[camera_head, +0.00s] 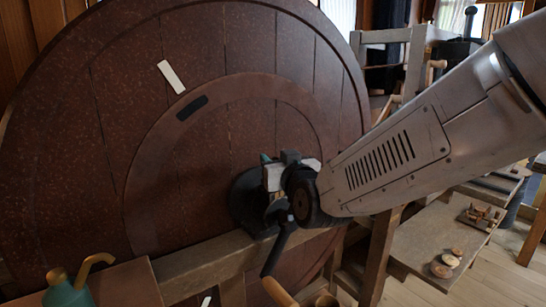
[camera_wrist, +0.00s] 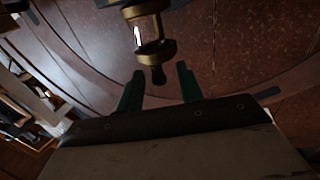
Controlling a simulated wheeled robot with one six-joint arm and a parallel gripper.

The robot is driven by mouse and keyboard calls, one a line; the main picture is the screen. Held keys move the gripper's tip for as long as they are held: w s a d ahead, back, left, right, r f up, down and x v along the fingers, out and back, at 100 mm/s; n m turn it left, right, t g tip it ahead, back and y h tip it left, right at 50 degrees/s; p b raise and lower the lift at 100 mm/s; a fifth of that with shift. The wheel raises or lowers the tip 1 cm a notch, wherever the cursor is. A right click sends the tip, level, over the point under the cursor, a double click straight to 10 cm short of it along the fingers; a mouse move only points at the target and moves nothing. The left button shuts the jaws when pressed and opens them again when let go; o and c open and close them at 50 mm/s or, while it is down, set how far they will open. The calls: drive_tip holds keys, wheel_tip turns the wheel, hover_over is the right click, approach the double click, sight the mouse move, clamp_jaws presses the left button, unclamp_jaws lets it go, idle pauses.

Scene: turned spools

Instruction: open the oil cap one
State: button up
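A brass and glass oil cup (camera_wrist: 148,32) shows at the top of the wrist view. A small dark rounded knob (camera_wrist: 158,75), which looks like its cap, is at its lower end in the picture. My gripper (camera_wrist: 160,72) is open, with its two green fingers on either side of the knob and a visible gap to each. I cannot tell how deep the knob sits between them. In the head view my gripper (camera_head: 268,160) is at the wheel's hub, mostly hidden by my wrist. I cannot make out the oil cup there.
A large dark red wooden wheel (camera_head: 115,110) fills the left and middle. A wooden beam (camera_head: 205,262) crosses in front of it. A green can with a brass spout (camera_head: 68,292) stands at lower left. A bench (camera_head: 425,235) with small turned pieces is at right.

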drive_tip(key=shift+x, duration=1.25)
clamp_jaws()
